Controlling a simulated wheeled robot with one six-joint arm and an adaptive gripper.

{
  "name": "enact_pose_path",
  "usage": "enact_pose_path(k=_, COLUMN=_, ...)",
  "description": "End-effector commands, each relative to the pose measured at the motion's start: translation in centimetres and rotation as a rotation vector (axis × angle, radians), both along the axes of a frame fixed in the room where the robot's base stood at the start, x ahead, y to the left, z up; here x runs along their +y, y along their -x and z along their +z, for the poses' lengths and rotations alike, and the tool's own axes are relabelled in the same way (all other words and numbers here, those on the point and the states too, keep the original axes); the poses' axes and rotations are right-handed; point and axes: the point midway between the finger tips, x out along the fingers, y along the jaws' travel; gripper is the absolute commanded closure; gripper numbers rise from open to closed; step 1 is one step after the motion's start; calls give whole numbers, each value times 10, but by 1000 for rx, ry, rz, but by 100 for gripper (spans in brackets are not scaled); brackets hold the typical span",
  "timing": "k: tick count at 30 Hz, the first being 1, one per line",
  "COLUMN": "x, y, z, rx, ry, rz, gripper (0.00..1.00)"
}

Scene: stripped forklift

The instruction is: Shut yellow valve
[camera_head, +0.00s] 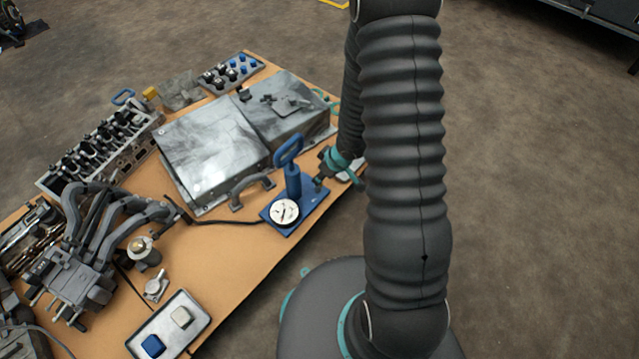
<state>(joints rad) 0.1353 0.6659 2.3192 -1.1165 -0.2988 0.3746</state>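A small yellow block-like part (150,93) sits at the back left of the orange-brown workbench, beside the engine head. It is too small to tell whether it is the yellow valve, or whether it is open or shut. No other clear yellow valve shows on the bench. My gripper (322,172) is at the bench's right edge, just right of the blue hand pump (293,182), well away from the yellow part. My arm hides part of the bench's right end. The fingers are small and dark, so their opening and any contact with the pump are unclear.
A large grey metal case (205,150) fills the bench's middle. An engine head (100,150) and grey manifold pipes (120,215) lie left. A tray (190,322) with blue and pale blocks is in front, a knob panel (232,72) at the back. Floor on the right is clear.

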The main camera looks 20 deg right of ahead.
Motion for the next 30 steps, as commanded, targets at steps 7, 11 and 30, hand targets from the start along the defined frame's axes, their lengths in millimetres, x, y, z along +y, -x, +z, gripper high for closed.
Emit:
enact_pose_path(k=7, x=7, y=-9, z=-30, rx=0, ry=0, rz=1, gripper=64)
enact_pose_path(k=11, x=8, y=-11, z=-34, rx=0, ry=0, rz=1, gripper=64)
enact_pose_path(k=30, x=8, y=-12, z=-34, rx=-1, ry=1, rz=0, gripper=100)
